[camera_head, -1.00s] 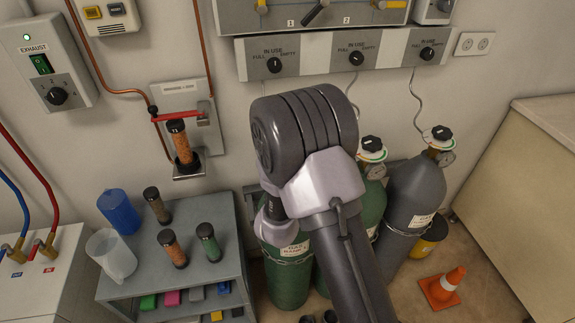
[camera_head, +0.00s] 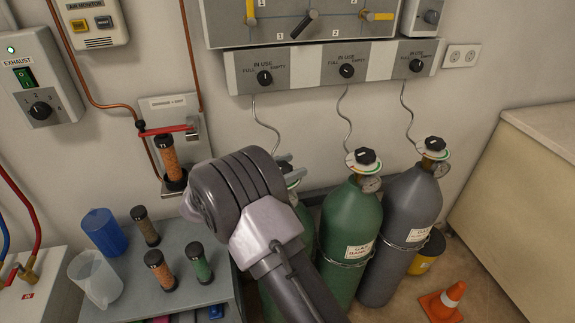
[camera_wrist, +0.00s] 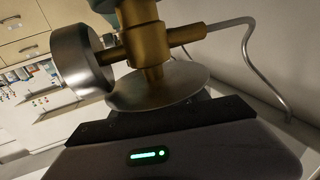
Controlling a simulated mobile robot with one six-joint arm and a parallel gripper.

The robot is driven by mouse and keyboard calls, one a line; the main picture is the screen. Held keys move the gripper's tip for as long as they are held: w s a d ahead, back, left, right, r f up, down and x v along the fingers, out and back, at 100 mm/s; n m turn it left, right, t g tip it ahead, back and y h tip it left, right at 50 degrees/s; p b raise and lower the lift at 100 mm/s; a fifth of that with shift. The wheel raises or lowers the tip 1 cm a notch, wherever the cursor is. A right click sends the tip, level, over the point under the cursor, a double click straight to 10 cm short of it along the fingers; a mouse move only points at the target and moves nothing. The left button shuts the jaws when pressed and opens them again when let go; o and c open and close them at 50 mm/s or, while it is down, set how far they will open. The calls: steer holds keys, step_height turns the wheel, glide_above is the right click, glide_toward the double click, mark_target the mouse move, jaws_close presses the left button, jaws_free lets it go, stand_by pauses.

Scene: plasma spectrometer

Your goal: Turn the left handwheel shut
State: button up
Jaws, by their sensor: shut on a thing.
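The left handwheel is hidden behind my arm and gripper in the head view. The left green gas cylinder (camera_head: 305,228) shows partly beside my arm. My gripper (camera_head: 287,165) is at the top of this cylinder, and its grey fingers show just above the pale collar. In the wrist view, the brass valve (camera_wrist: 150,45), the pale disc (camera_wrist: 158,88) and a round gauge (camera_wrist: 80,60) are close ahead, apparently upside down. The gripper body (camera_wrist: 190,150) fills the bottom and covers the wheel. My gripper is shut on the left handwheel.
The middle green cylinder (camera_head: 350,222) and the grey cylinder (camera_head: 402,215) stand close to the right, with black handwheels on top. A grey shelf (camera_head: 200,232) with tubes and beakers stands left. An orange cone (camera_head: 442,302) is on the floor.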

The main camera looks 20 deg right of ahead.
steer(key=shift+s+d+m+g+h, duration=0.1)
steer(key=shift+s+m+g+h, duration=0.1)
steer(key=shift+m+g, duration=0.8)
steer(key=shift+s+m+g+h, duration=0.15)
steer(key=shift+m+g, duration=0.45)
steer(key=shift+g, duration=1.2)
steer(key=o, duration=1.4)
steer(key=shift+d, duration=0.15)
steer(key=shift+c, duration=0.2)
